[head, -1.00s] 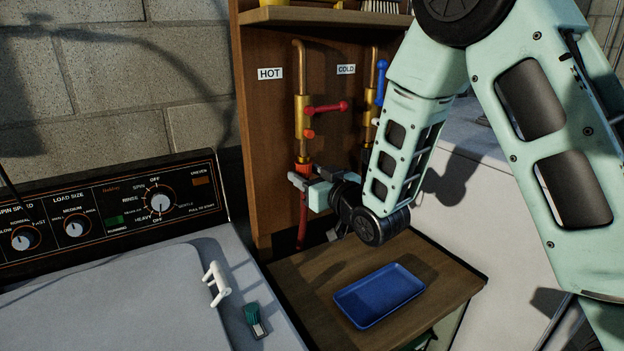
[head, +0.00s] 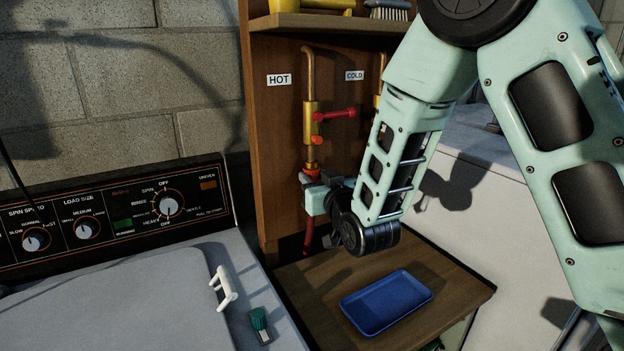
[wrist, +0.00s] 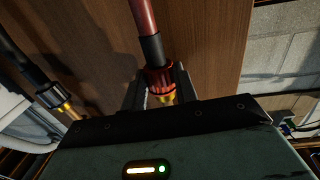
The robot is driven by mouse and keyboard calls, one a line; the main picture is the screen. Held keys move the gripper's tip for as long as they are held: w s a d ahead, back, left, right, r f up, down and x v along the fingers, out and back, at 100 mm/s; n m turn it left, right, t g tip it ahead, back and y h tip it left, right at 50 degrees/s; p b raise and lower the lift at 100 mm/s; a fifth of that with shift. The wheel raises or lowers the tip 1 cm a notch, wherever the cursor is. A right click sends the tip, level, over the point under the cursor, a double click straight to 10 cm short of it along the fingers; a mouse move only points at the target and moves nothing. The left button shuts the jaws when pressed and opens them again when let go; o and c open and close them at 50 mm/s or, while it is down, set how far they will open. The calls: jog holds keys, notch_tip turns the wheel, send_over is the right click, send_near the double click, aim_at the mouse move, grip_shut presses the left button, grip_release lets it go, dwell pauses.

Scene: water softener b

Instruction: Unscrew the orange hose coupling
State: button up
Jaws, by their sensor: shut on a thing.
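The orange-red hose coupling (wrist: 159,80) shows in the wrist view between my two fingers, at the end of the red hose (wrist: 142,15). Brass (wrist: 166,98) shows right at its end. I cannot tell how far the threads are engaged. In the head view the coupling (head: 311,168) sits under the brass HOT pipe (head: 309,125), partly covered by my gripper (head: 313,181). My gripper is shut on the coupling from the front right. The hose (head: 309,233) hangs down behind the gripper.
A red valve lever (head: 335,113) sticks out above my gripper. The COLD pipe (head: 378,100) is mostly behind my arm. A blue tray (head: 386,302) lies on the wooden top (head: 300,282) below. The washer (head: 120,295) stands at left, with a green brush on it.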

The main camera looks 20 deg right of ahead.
jog(key=shift+a+m+h, duration=0.3)
jog(key=shift+m+h, duration=0.2)
jog(key=shift+h, duration=0.2)
jog(key=shift+d, duration=0.25)
jog(key=shift+f+b, duration=3.1)
jog(key=shift+b, duration=0.25)
grip_shut()
